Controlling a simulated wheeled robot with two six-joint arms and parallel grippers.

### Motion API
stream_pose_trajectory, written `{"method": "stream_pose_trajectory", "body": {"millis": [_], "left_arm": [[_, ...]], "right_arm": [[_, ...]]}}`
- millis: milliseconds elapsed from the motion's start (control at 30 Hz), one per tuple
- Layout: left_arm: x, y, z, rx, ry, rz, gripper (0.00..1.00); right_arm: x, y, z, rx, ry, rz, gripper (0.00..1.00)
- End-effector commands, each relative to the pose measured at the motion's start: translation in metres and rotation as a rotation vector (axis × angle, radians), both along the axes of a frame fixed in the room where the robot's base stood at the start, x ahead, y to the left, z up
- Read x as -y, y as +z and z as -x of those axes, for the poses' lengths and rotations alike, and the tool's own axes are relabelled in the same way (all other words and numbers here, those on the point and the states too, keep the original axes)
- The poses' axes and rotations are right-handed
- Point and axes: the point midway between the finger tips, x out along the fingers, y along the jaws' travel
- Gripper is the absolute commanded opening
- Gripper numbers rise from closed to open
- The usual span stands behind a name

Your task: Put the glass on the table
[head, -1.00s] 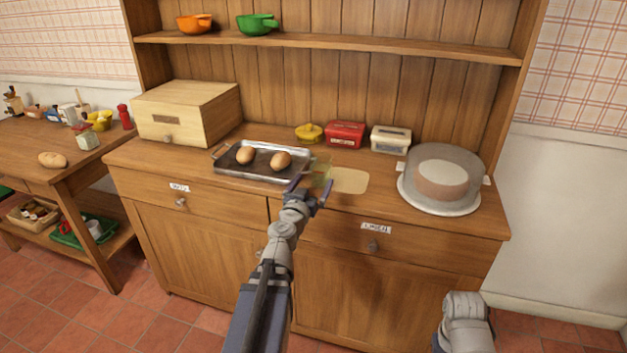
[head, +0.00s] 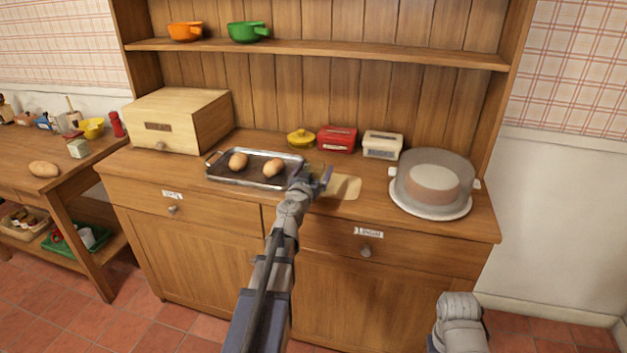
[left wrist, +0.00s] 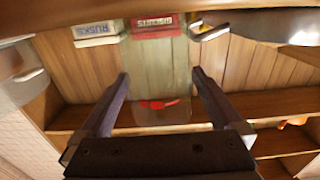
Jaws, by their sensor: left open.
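The glass (head: 314,168) is a clear, faintly greenish tumbler on the sideboard top, just right of the baking tray. In the head view it is mostly hidden behind my left gripper (head: 312,178). In the left wrist view the glass (left wrist: 156,75) shows between the two spread fingers of my left gripper (left wrist: 160,82), with a small red mark low in its outline. The fingers are open; I cannot tell whether either touches it. A wooden table (head: 70,160) stands at the left. My right gripper is out of view; only part of that arm shows at lower right.
The baking tray (head: 225,181) with two potato-like items is close left of the gripper. A cutting board (head: 345,187) lies to the right, then a covered cake (head: 432,183). A yellow pot (head: 301,138) and red box (head: 337,139) stand behind. The table's front has bare space.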

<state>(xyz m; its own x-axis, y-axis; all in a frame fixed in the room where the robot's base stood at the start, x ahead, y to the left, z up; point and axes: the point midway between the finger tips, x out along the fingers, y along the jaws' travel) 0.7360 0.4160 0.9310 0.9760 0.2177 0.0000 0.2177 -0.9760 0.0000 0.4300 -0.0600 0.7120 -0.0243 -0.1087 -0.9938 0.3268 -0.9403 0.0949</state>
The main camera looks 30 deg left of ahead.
Motion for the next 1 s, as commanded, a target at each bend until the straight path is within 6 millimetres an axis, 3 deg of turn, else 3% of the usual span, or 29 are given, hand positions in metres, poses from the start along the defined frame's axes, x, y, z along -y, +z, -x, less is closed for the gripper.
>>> {"method": "stream_pose_trajectory", "body": {"millis": [100, 367, 1000], "left_arm": [[-0.005, 0.0, -0.019, 0.0, 0.001, 0.0, 1.0], [-0.005, 0.0, -0.021, 0.0, 0.001, 0.0, 1.0], [-0.005, 0.0, -0.021, 0.0, 0.001, 0.0, 0.28]], "right_arm": [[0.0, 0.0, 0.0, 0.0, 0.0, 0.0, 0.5], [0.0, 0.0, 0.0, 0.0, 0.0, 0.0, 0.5], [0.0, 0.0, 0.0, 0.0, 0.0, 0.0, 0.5]]}}
